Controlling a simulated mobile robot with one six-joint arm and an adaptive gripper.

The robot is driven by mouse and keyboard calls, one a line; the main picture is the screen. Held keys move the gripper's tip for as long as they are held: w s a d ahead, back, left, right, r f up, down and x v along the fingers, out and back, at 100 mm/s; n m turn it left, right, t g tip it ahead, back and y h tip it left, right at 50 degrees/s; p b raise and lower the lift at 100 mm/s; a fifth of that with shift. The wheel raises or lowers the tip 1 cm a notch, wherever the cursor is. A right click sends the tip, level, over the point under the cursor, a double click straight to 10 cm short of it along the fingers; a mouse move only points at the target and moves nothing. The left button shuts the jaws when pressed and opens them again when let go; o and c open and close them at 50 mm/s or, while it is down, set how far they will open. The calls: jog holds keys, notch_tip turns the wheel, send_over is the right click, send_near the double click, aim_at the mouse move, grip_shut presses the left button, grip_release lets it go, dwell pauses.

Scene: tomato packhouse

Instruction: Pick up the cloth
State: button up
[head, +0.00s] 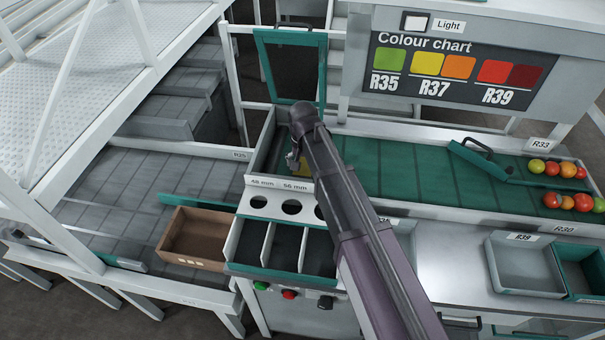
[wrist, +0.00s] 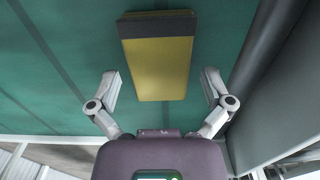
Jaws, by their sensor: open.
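The cloth (wrist: 158,70) looks like a yellow rectangular piece with a dark band at its far end, lying on the green belt in the wrist view. In the head view only a bit of yellow (head: 305,163) shows beside my arm, which hides the rest. My gripper (wrist: 162,88) is open, with one finger on each side of the cloth's near half. Neither finger appears to touch it, and nothing is held. I cannot tell the height of the fingers above the belt.
A grey side wall (wrist: 285,80) runs close on the right in the wrist view. In the head view, a panel with round holes (head: 291,207) and a brown box (head: 193,238) stand nearer. A slanted green bar (head: 480,160) and several tomatoes (head: 583,203) are at the right.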

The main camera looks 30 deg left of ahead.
jog(key=shift+f+b, duration=0.4)
jog(key=shift+f, duration=0.25)
jog(key=c, duration=0.8)
